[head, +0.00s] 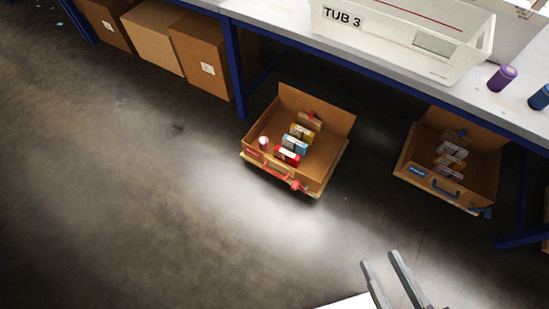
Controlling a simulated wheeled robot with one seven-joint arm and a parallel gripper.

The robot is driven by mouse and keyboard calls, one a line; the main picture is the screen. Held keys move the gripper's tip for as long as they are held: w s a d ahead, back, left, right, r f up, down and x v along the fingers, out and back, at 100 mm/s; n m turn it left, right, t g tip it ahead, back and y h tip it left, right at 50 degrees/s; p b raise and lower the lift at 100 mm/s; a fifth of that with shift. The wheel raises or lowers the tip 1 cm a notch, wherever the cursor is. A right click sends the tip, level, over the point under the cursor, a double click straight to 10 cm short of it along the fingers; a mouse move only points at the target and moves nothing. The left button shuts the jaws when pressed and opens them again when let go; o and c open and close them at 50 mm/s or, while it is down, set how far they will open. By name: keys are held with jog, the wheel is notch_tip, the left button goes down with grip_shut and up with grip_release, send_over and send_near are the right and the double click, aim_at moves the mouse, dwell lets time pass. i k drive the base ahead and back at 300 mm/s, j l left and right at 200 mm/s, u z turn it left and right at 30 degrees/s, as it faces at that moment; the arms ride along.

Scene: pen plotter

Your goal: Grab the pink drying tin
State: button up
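A small pink and white round item (263,142), which looks like the pink drying tin, stands in the near left corner of an open brown case (326,104) on the floor. It is small in view and its label cannot be read. My gripper (379,258) is at the bottom right, with a gap between its two grey fingers and nothing between them. It appears well apart from the case and the tin.
The case also holds several small boxes, including a red one (287,155), and has a red handle (272,170). Another open case (478,177) with a blue handle sits right, partly under the table (290,28). Blue table legs (234,68) and cartons (202,55) stand behind. The near floor is clear.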

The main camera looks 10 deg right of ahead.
aim_at(263, 141)
jog(key=i+j+z, duration=0.15)
jog(key=i+j, duration=0.25)
jog(key=i+j+z, duration=0.1)
jog(key=i+j, duration=0.25)
jog(key=i+j+z, duration=0.15)
jog(key=i+j, duration=0.15)
jog(key=j, duration=0.3)
jog(key=i+j+z, duration=0.15)
jog(key=i+j, duration=0.15)
jog(key=j, duration=0.25)
jog(key=i+j+z, duration=0.1)
jog(key=i+j, duration=0.2)
jog(key=j, duration=0.25)
jog(key=i+j+z, duration=0.15)
jog(key=j, duration=0.4)
jog(key=i+j+z, duration=0.1)
jog(key=i+j, duration=0.25)
jog(key=j, duration=0.3)
jog(key=i+j+z, duration=0.15)
jog(key=j, duration=0.45)
jog(key=i, duration=0.05)
